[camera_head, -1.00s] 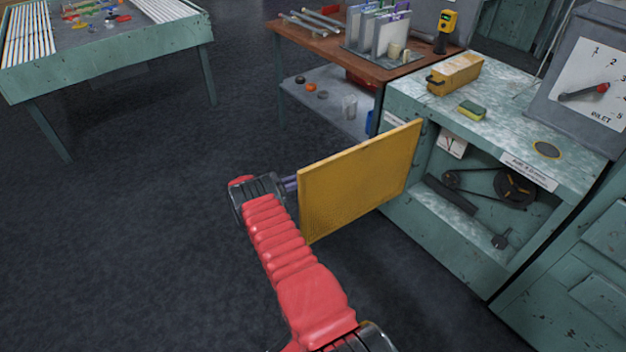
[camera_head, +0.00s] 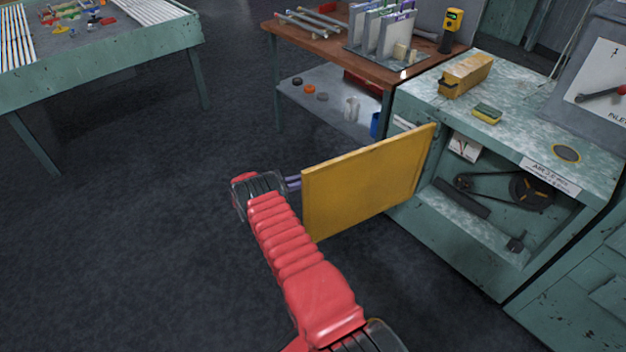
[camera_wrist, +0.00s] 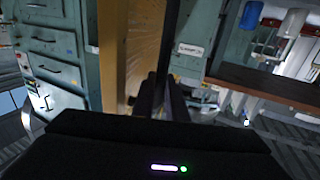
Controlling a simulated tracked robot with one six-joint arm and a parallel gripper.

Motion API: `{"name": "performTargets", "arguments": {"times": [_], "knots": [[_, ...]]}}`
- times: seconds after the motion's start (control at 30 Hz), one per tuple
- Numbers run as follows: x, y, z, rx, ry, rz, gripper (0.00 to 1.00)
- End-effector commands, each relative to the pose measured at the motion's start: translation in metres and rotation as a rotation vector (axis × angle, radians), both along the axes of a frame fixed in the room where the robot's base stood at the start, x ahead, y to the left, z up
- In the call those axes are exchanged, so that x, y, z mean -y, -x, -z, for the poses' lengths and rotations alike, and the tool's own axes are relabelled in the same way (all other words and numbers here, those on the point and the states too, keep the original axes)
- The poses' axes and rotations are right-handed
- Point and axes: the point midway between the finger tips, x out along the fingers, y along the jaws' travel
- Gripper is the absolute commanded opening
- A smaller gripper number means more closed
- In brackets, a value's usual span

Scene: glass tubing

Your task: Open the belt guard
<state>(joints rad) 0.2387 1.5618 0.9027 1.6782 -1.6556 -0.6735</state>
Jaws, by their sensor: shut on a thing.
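The belt guard (camera_head: 365,182) is a yellow panel hinged at the left side of the opening in the green machine (camera_head: 420,228). It stands swung wide out from the machine, and the opening shows a belt with pulleys (camera_head: 525,190). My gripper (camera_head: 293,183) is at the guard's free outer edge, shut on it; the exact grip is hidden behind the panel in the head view. In the wrist view the guard (camera_wrist: 130,50) is a tan upright panel beside the dark fingers (camera_wrist: 160,98).
A brown bench (camera_head: 330,50) with racks stands behind the guard. A green table (camera_head: 100,68) is at the far left. The floor left of the guard is clear.

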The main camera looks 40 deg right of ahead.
Motion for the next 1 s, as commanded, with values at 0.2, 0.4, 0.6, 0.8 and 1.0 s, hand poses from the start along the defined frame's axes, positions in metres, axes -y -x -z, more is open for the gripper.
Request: {"name": "performTargets", "arguments": {"times": [0.2, 0.4, 0.6, 0.8, 1.0], "knots": [[-0.001, 0.002, 0.002, -0.003, -0.004, 0.003, 0.00], [0.003, 0.005, 0.002, -0.002, -0.003, 0.011, 0.00], [0.008, 0.007, 0.001, -0.001, -0.001, 0.018, 0.20], [0.009, 0.008, 0.000, 0.000, 0.000, 0.020, 0.20], [-0.003, 0.003, 0.000, 0.001, 0.001, 0.020, 0.20]]}}
